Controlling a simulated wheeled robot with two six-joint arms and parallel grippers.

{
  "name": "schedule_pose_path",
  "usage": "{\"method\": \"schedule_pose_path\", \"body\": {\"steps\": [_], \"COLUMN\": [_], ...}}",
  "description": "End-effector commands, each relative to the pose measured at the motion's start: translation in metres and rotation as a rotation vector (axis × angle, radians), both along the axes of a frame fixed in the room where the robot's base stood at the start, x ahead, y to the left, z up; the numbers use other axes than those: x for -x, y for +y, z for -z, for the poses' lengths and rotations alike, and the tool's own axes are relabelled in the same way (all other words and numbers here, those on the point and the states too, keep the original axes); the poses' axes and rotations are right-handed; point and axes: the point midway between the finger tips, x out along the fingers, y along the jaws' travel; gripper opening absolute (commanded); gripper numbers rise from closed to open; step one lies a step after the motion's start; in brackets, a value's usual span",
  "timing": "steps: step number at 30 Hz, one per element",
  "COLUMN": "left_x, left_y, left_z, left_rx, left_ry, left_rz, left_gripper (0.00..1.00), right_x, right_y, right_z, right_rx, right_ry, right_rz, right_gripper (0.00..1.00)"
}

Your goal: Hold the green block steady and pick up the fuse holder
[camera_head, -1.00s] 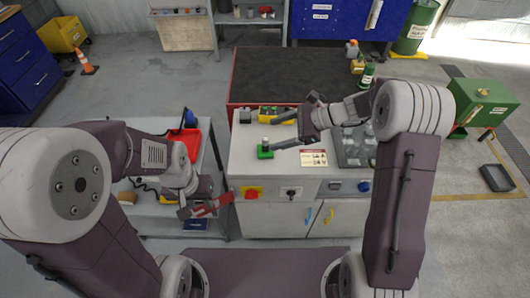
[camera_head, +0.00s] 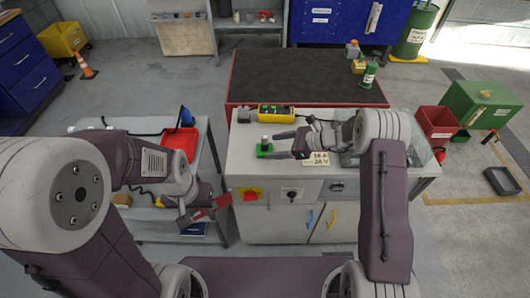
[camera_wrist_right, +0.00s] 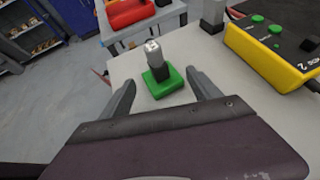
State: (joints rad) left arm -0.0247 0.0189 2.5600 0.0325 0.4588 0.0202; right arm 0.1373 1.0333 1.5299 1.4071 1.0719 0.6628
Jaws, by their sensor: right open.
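The green block (camera_head: 265,155) lies on the left part of the light worktop. The grey fuse holder (camera_head: 265,142) with a pale top stands upright in it. In the right wrist view the fuse holder (camera_wrist_right: 155,55) rises from the green block (camera_wrist_right: 166,84), between and beyond my right fingers. My right gripper (camera_head: 278,144) is open, low and just right of the block, with its fingers pointing left; it is empty. My left gripper (camera_head: 215,207) is lower left, in front of the worktop's left edge, apart from the block; its jaw state is unclear.
A yellow control box (camera_head: 276,113) and a small grey object (camera_head: 244,116) stand behind the block. A label card (camera_head: 316,158) lies right of it. A cart with a red tray (camera_head: 181,146) stands left, across a gap.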

Motion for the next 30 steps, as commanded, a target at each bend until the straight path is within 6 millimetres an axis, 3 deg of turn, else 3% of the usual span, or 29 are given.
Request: {"method": "schedule_pose_path", "body": {"steps": [1,7,18,19,22,23,28,30], "left_x": [0.000,0.000,0.000,0.000,0.000,0.000,0.000,0.000], "left_y": [0.000,0.000,0.000,0.000,0.000,0.000,0.000,0.000], "left_z": [0.009,0.019,0.020,0.020,0.020,0.020,0.020,0.020], "left_rx": [0.000,0.000,0.000,0.000,0.000,0.000,0.000,0.001], "left_ry": [0.000,0.000,0.000,0.000,0.000,0.000,0.000,0.001], "left_rz": [0.000,0.000,0.000,0.000,0.000,0.000,0.000,-0.004], "left_gripper": [0.36,0.36,0.36,0.36,0.36,0.36,0.36,0.46], "right_x": [-0.002,-0.008,-0.010,-0.010,-0.010,-0.010,-0.010,-0.010], "right_y": [0.007,0.027,0.032,0.032,0.032,0.032,0.032,0.032], "right_z": [0.009,0.018,0.018,0.018,0.018,0.018,0.019,0.019], "right_rx": [0.001,0.001,0.001,0.001,0.001,0.001,0.001,0.002], "right_ry": [0.000,-0.001,-0.001,-0.001,-0.001,-0.001,0.000,0.001], "right_rz": [-0.003,-0.002,0.000,0.000,0.000,0.000,0.000,0.000], "right_gripper": [0.72,0.72,0.72,0.69,0.41,0.37,0.33,0.33]}}
